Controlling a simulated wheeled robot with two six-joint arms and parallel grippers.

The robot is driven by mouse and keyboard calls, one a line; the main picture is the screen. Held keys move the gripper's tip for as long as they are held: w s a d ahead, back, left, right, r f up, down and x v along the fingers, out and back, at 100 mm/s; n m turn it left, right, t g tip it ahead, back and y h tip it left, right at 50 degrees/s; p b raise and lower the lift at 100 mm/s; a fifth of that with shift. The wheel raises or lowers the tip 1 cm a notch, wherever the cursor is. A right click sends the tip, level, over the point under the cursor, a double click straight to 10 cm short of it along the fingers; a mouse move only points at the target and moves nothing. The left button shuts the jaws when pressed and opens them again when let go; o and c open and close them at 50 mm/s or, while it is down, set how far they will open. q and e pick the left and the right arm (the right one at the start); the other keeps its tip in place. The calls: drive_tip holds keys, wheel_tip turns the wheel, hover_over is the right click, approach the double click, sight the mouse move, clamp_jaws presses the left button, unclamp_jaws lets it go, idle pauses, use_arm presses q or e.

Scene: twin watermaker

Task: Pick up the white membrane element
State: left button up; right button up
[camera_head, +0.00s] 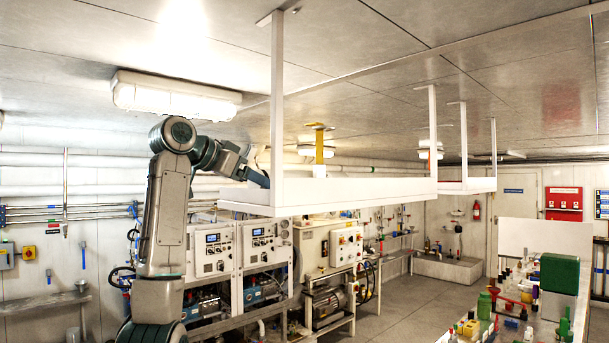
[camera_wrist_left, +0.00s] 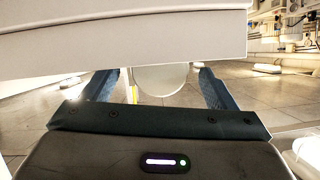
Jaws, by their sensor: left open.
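In the left wrist view a white rounded piece, apparently the end of the white membrane element (camera_wrist_left: 160,79), shows between the two blue fingers of my left gripper (camera_wrist_left: 153,88). The fingers stand apart, one on each side of it, with visible gaps, and I cannot see contact. Its upper part is hidden behind a white shelf edge (camera_wrist_left: 120,40). In the head view my left arm reaches up to a white shelf hung from the ceiling (camera_head: 350,196). The left gripper (camera_head: 258,170) is at the shelf's left part, partly hidden by the shelf's front edge. My right gripper is not in view.
White hanger posts (camera_head: 277,100) hold the shelf, close to my left gripper. A yellow upright part (camera_head: 320,146) stands farther right on the shelf. A ceiling lamp (camera_head: 175,96) hangs near my arm. Machine panels (camera_head: 213,250) stand below. A cluttered bench (camera_head: 490,330) is at the lower right.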

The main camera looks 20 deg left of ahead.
use_arm(q)
drive_tip(key=shift+w+d, duration=0.2)
drive_tip(key=shift+w, duration=0.3)
drive_tip(key=shift+w+f+p, duration=0.2)
drive_tip(key=shift+p, duration=0.1)
drive_tip(key=shift+d+f, duration=0.1)
drive_tip(key=shift+f, duration=0.05)
drive_tip(key=c, duration=1.4)
drive_tip(key=shift+c, duration=0.2)
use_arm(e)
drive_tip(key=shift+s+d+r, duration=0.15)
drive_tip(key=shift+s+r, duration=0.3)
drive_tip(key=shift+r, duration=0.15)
use_arm(q)
drive_tip(key=shift+w+r, duration=0.1)
drive_tip(key=shift+r, duration=0.1)
